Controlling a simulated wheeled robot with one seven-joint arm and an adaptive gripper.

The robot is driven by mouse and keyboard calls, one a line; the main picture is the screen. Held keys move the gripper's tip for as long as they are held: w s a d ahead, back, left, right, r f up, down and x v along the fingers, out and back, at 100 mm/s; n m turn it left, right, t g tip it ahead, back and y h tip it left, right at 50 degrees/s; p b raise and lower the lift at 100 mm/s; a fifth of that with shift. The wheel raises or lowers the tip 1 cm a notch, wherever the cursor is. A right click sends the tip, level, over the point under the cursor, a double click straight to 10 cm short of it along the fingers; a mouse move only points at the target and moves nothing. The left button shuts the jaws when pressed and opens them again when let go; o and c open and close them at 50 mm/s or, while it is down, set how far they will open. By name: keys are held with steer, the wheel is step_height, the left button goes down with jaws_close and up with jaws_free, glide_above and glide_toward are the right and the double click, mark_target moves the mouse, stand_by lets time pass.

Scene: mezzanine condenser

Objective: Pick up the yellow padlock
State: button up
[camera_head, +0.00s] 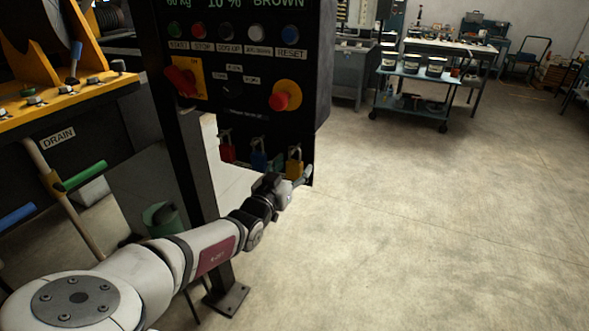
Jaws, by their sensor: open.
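The yellow padlock (294,168) hangs by its shackle at the lower right of the black control panel. A blue padlock (259,161) and a red padlock (227,152) hang to its left in the same row. My gripper (306,174) is at the end of my outstretched arm, just below and beside the yellow padlock. Its fingers look apart, with nothing seen between them. The gripper partly overlaps the padlock's lower edge. I cannot tell whether they touch.
The control panel (318,90) with buttons and a red knob stands on a dark post (190,170) close to my arm. Yellow machinery (70,100) with a green-handled valve (80,177) is at the left. Open concrete floor lies right; a cart (415,97) stands far back.

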steer(key=shift+x, duration=0.8)
steer(key=shift+c, duration=0.2)
steer(key=c, duration=1.3)
steer(key=shift+r, duration=0.15)
steer(key=shift+r+p, duration=0.4)
steer(key=shift+r, duration=0.2)
steer(key=p+v, duration=0.8)
steer(key=v, duration=1)
